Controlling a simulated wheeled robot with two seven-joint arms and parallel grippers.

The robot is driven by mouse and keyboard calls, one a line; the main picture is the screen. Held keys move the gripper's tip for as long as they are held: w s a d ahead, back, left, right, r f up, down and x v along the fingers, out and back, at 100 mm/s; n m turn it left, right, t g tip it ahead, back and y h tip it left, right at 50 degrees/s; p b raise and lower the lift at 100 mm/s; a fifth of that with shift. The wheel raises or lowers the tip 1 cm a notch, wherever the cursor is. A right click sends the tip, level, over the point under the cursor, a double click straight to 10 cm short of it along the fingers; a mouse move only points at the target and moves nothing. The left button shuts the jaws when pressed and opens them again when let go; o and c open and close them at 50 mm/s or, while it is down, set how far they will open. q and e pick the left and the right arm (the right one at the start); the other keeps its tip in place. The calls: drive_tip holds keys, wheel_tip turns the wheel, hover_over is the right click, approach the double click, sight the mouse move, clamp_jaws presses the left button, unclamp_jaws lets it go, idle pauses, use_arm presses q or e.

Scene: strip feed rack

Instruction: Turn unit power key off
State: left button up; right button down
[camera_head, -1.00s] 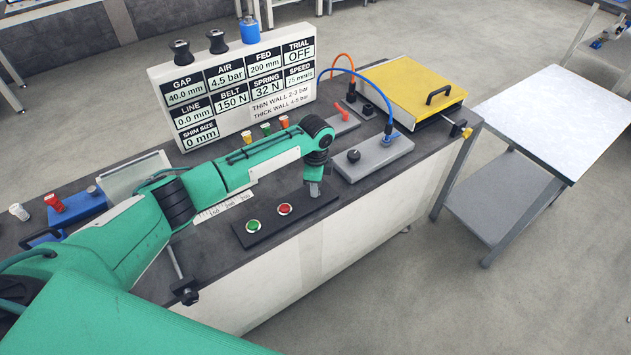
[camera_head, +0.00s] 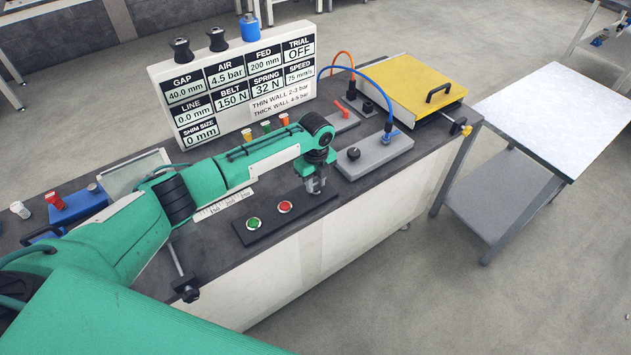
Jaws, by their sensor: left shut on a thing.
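A black control panel (camera_head: 262,231) lies at the front edge of the dark bench, with a green button (camera_head: 254,223) and a red button (camera_head: 285,207). My left gripper (camera_head: 317,190) comes down from above at the right end of this panel. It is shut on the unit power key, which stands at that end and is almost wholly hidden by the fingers. How the key is turned cannot be made out. My right gripper is not in view.
A grey box with a black knob (camera_head: 354,154) and blue hose stands just right of my gripper. A yellow-lidded unit (camera_head: 412,90) is behind it. A white display board (camera_head: 235,85) stands at the back. A white side table (camera_head: 550,120) is at right.

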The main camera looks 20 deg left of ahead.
sight(316, 184)
use_arm(q)
drive_tip(key=shift+r+m, duration=0.1)
drive_tip(key=shift+m, duration=0.2)
drive_tip(key=o, duration=1)
wheel_tip(316, 184, up, 14)
drive_tip(key=b, duration=0.3)
